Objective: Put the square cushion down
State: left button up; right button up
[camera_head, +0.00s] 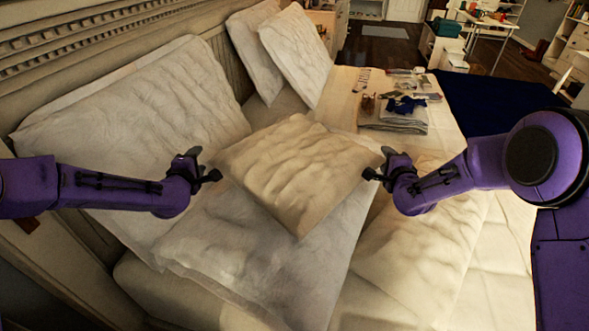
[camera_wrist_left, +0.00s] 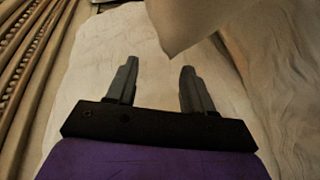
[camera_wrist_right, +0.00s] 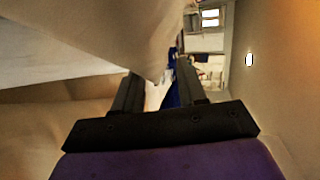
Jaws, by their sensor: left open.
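The square cushion (camera_head: 295,170), tan and wrinkled, is in the middle of the head view, over a large pale pillow (camera_head: 245,245); I cannot tell how fully it rests there. My left gripper (camera_head: 212,168) is open beside its left corner. In the left wrist view, a cushion corner (camera_wrist_left: 185,25) shows just beyond the parted fingers (camera_wrist_left: 155,85). My right gripper (camera_head: 378,168) is at the cushion's right corner. In the right wrist view, its fingers (camera_wrist_right: 157,90) are apart, with the cushion corner (camera_wrist_right: 130,40) by the gap and no clear grip on it.
Another large pillow (camera_head: 150,120) leans on the headboard (camera_head: 95,50) at left, and two white pillows (camera_head: 295,55) stand at the back. Folded clothes (camera_head: 400,115) lie at back right. A cream pillow (camera_head: 425,250) is at front right.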

jog(key=shift+o, duration=0.9)
pick_arm(q)
jog(key=o, duration=0.8)
jog(key=v, duration=1.2)
pick_arm(e)
jog(key=o, duration=0.4)
